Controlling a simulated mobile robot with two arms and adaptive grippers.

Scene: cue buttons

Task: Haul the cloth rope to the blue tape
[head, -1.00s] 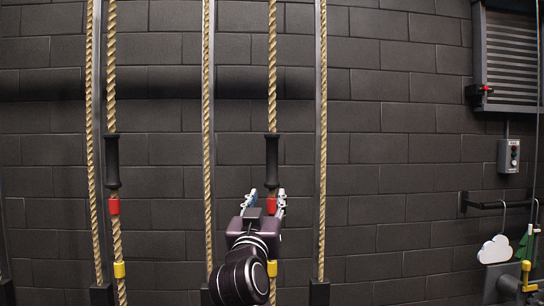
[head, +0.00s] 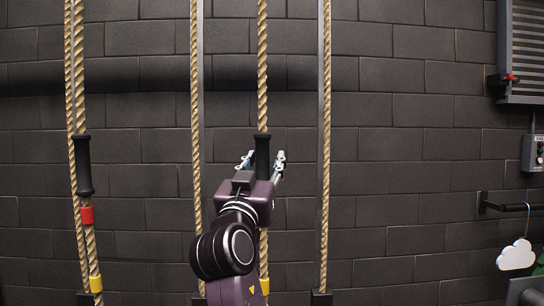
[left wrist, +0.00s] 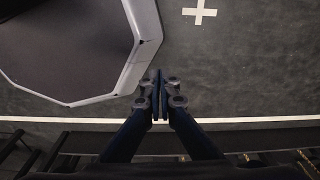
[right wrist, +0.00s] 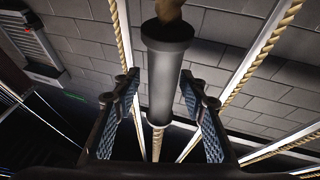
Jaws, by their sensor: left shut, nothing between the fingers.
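In the head view a tan rope (head: 262,60) hangs with a black handle (head: 262,150) on it and a yellow band (head: 264,285) low down. My right gripper (head: 263,160) is open with one finger on each side of that handle. The right wrist view shows the grey-black handle (right wrist: 168,85) between the spread fingers, with gaps beside it. A second rope (head: 78,60) has its own handle (head: 84,165), a red band (head: 87,215) and a yellow band (head: 95,284). No blue tape shows. My left gripper (left wrist: 160,95) is shut and empty above the floor.
A dark block wall (head: 420,150) is behind. A white cloud shape (head: 516,255) hangs from a rail at right. A grey-rimmed platform (left wrist: 150,30) shows in the left wrist view.

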